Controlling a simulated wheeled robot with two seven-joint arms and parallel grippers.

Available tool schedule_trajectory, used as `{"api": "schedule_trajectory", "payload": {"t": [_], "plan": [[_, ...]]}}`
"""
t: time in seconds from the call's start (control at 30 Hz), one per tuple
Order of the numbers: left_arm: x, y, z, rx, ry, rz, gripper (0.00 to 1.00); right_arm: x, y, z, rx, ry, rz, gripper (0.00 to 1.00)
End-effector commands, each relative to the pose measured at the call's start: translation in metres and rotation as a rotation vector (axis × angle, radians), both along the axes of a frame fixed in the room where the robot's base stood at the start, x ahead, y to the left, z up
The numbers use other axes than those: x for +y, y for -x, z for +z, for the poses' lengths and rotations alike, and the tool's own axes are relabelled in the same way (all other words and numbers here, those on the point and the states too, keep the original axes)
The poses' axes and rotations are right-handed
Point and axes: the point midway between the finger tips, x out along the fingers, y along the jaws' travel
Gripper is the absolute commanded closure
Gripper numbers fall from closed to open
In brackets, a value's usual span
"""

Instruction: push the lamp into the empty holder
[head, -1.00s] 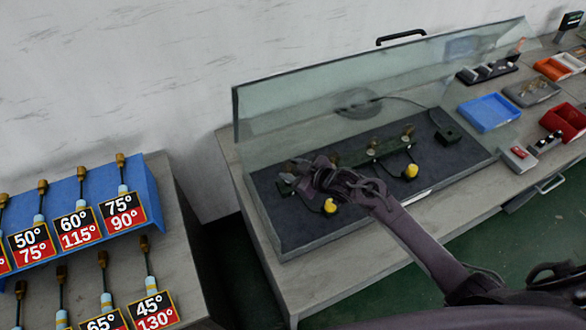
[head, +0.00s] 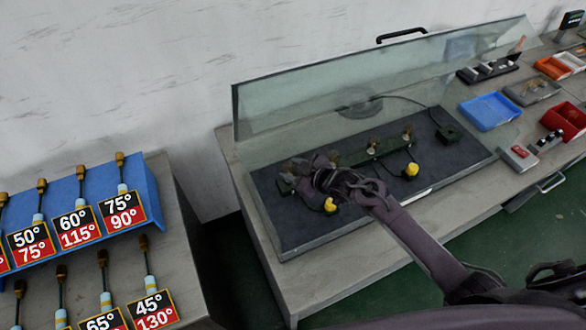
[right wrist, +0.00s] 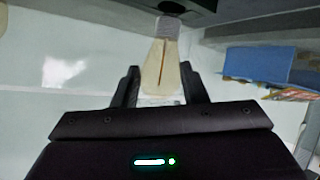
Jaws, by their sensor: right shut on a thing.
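A clear lamp (right wrist: 160,68) with a pale inner part and a ribbed metal base shows in the right wrist view. My right gripper (right wrist: 160,85) is shut on the lamp's glass, with one dark finger on each side. The metal base points at a dark round holder (right wrist: 172,7) at the picture's top edge; I cannot tell how far it is in. In the head view my right gripper (head: 298,180) is at the left end of a green holder strip (head: 382,151), partly hiding it. Other lamps (head: 408,134) stand on the strip. My left gripper is not in view.
A blue tray (head: 490,111) stands to the right. A blue rack (head: 100,215) with labelled tools is at the left.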

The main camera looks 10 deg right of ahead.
Motion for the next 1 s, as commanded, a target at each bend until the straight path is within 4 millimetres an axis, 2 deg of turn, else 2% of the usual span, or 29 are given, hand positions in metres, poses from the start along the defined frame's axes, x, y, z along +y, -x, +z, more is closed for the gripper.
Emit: {"api": "schedule_trajectory", "payload": {"t": [1.0], "plan": [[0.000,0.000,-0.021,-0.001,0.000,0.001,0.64,0.000,0.000,-0.027,-0.001,-0.001,0.000,0.86]]}}
